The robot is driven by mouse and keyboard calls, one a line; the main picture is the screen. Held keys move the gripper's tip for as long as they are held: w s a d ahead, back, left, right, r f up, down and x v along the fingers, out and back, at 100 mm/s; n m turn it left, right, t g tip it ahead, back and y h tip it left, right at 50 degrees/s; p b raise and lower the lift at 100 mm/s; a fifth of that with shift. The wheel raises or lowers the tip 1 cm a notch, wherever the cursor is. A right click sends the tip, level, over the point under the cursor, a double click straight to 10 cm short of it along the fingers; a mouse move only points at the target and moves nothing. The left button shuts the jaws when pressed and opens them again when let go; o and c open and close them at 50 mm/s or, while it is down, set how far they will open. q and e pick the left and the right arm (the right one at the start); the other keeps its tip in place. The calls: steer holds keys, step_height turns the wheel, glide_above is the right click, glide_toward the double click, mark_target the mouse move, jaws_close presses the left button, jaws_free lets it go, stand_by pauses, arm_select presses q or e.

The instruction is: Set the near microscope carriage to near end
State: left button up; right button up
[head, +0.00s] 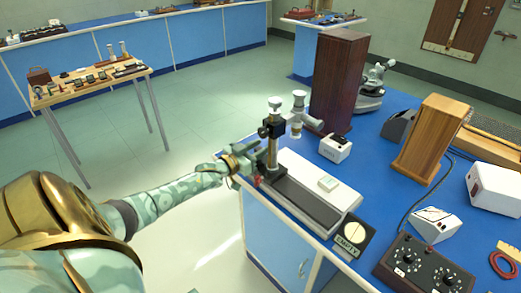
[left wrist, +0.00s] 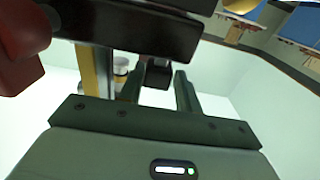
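The near microscope carriage (head: 272,152) is an upright brass post with a black clamp block and a pale top, at the left end of a long dark and white base (head: 305,200) on the blue bench. A brass post (left wrist: 94,72) shows behind the left finger. My right gripper is not in view.
A small white box (head: 335,149) and a tall dark wooden box (head: 338,82) stand behind the base. Open floor lies left of the bench.

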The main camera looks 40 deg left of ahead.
arm_select(q)
steer(key=shift+o, duration=0.6)
steer(key=shift+a, duration=0.15)
steer(key=shift+s, duration=0.4)
steer(key=s+a+p, duration=0.1)
steer(key=s+p, duration=0.3)
steer(key=s, duration=1.1)
steer(key=shift+s, duration=0.25)
steer(key=shift+a, duration=0.1)
